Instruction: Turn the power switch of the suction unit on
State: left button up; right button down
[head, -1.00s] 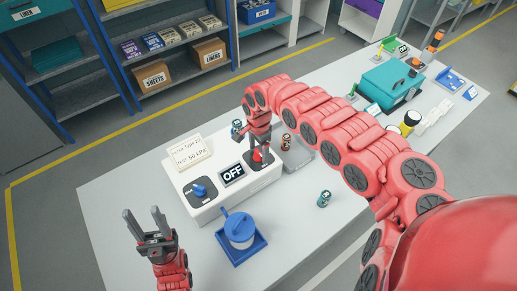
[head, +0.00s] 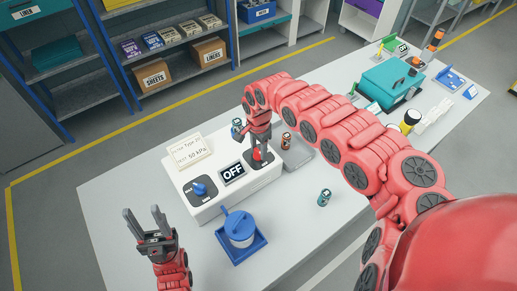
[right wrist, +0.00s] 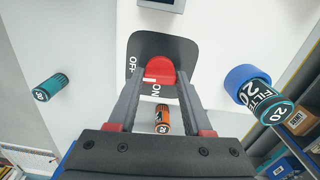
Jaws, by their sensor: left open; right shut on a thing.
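The suction unit (head: 215,207) is a white box on the table. Its dark display (head: 233,173) reads OFF. The red power switch (head: 257,155) sits on the unit's far right part. In the right wrist view the red switch (right wrist: 160,66) is on a dark plate (right wrist: 178,50) with OFF and ON labels. My right gripper (head: 258,159) reaches down onto the switch, and its fingers (right wrist: 160,80) are shut on it from both sides, hiding part of it. My left gripper (head: 142,213) is open and empty, left of the unit near the table's front edge.
A blue tray (head: 262,241) with a lidded jar stands in front. A teal can (head: 324,197) and an orange can (head: 286,139) stand nearby. A teal case (head: 392,82) is farther right.

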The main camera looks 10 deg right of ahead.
jog(key=n, duration=0.3)
jog(key=shift+f, duration=0.1)
jog(key=n+b, duration=0.1)
jog(key=n, duration=0.4)
jog(key=shift+n, duration=0.3)
jog(key=n+b, duration=0.1)
jog(key=n, duration=0.3)
jog(key=shift+n, duration=0.3)
jog(key=shift+n+b, duration=0.35)
jog(key=shift+n, duration=1.55)
jog(key=shift+c, duration=1.6)
grip_release()
